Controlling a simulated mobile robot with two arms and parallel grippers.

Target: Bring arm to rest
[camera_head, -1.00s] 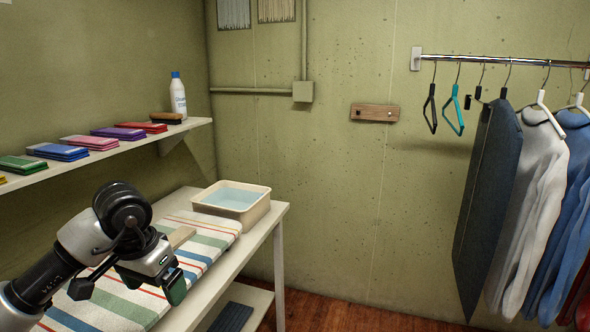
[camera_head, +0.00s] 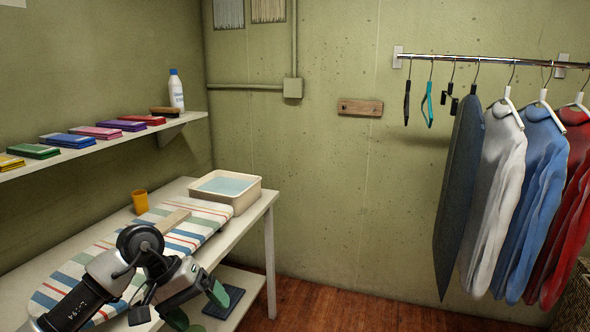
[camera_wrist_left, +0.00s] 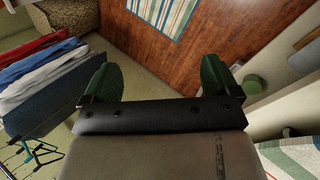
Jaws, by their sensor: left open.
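My left gripper (camera_head: 198,306) is in the lower left of the head view, in front of the near edge of the table. Its two green fingertips are apart and nothing is between them. In the left wrist view the gripper (camera_wrist_left: 160,82) also shows open and empty, with the wooden floor beyond it. My left arm comes in over the striped ironing pad (camera_head: 72,272) on the white table (camera_head: 268,205). My right gripper is in neither view.
A basin of water (camera_head: 240,200) and an orange cup (camera_head: 140,201) stand on the table. A wall shelf (camera_head: 95,152) holds folded cloths and a bottle (camera_head: 176,92). Clothes hang from a rail (camera_head: 480,63) at the right. Wooden floor (camera_head: 330,312) is open between.

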